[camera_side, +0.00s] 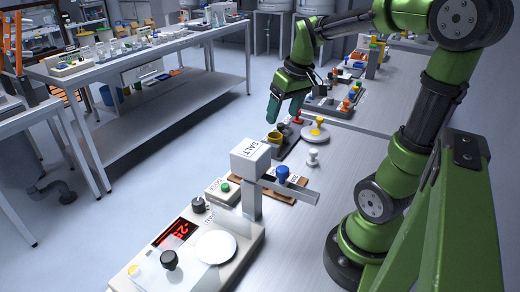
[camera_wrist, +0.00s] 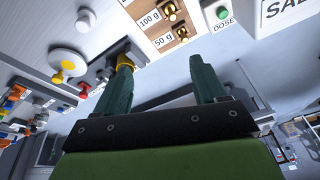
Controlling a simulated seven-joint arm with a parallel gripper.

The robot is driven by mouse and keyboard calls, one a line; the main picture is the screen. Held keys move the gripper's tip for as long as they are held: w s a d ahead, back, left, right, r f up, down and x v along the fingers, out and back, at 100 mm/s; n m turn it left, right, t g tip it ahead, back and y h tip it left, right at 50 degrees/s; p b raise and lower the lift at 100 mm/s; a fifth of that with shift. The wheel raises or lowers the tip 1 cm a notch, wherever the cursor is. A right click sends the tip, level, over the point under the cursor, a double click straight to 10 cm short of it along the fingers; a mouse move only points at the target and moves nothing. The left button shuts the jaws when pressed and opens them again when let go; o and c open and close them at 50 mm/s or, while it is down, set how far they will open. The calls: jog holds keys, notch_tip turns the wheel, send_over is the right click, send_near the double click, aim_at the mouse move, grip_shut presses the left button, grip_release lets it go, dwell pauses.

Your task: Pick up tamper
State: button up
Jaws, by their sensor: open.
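A small white knobbed piece (camera_side: 312,157), which looks like the tamper, stands on the bench right of the dark tray. It shows at the top left of the wrist view (camera_wrist: 85,20). I cannot be sure that it is the tamper. My gripper (camera_side: 274,108) is open and empty, fingers pointing down, above the bench's left edge, left of and farther back than the white piece. In the wrist view the fingers (camera_wrist: 163,68) are spread apart. A brass cup (camera_wrist: 125,61) shows just beyond the left fingertip; it stands below my gripper in the side view (camera_side: 274,138).
A white disc with a yellow knob (camera_side: 318,131) and a red-topped piece (camera_side: 298,117) stand near the cup. The SALT hopper (camera_side: 250,157), a blue-knobbed piece (camera_side: 282,173) and the scale (camera_side: 216,246) are nearer the camera. The bench right of the white piece is clear.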

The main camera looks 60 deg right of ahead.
aim_at(314, 151)
jog(key=s+d+f+g, duration=0.2)
jog(key=d+f, duration=0.1)
jog(key=d, duration=0.4)
jog(key=s+d+f+g, duration=0.1)
jog(key=s+d+f, duration=0.15)
jog(key=d, duration=0.45)
jog(key=f, duration=1)
jog(key=shift+s+a+f, duration=0.15)
jog(key=shift+s+f, duration=0.05)
jog(key=shift+s, duration=0.05)
jog(key=shift+w+d+f, duration=0.1)
jog(key=shift+f, duration=1.4)
jog(key=shift+d+f, duration=0.1)
jog(key=shift+f, duration=1.35)
jog(key=shift+c, duration=0.3)
